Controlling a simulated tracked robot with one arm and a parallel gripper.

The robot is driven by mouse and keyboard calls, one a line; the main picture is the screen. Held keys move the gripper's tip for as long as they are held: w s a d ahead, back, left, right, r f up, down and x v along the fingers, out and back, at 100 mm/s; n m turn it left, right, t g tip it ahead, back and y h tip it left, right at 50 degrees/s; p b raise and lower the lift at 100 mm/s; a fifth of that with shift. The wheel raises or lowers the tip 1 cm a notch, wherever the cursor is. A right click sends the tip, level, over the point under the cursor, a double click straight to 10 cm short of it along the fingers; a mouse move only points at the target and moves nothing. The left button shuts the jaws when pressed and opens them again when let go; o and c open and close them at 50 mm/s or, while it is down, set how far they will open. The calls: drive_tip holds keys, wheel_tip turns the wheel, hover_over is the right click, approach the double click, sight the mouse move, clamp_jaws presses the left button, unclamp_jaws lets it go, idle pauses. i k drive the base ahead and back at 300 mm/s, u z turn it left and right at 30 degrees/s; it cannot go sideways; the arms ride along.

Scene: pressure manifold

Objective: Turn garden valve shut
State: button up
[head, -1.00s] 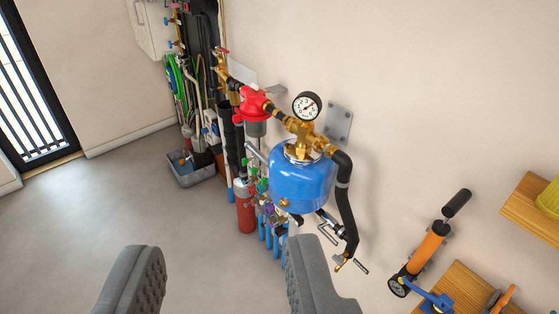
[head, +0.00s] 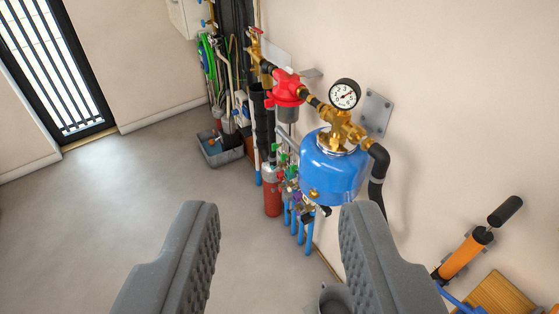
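Several small valves with coloured handles (head: 287,172) sit in a cluster on the manifold, left of and below the blue tank (head: 334,170). Green, purple and red handles show there, but they are small and I cannot tell which one is the garden valve. Blue pipes (head: 301,232) run down below them. My gripper (head: 275,215) is open and empty, its two grey fingers wide apart at the bottom of the picture. The right finger overlaps the lower right of the tank in view. The left finger is over bare floor.
A pressure gauge (head: 344,94), brass fittings and a red housing (head: 287,88) sit above the valves. A red cylinder (head: 272,197) stands beside the pipes. An orange pump (head: 464,254) is at the right. A grey bin (head: 222,150) stands farther back. The floor (head: 90,220) at left is clear.

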sight(283, 156)
drive_tip(key=u, duration=0.5)
drive_tip(key=k, duration=1.3)
drive_tip(key=u, duration=0.6)
drive_tip(key=i, duration=1.05)
drive_tip(key=z, duration=0.45)
drive_tip(key=i, duration=1.05)
drive_tip(key=z, duration=1.05)
drive_tip(key=i, duration=0.45)
drive_tip(key=z, duration=0.35)
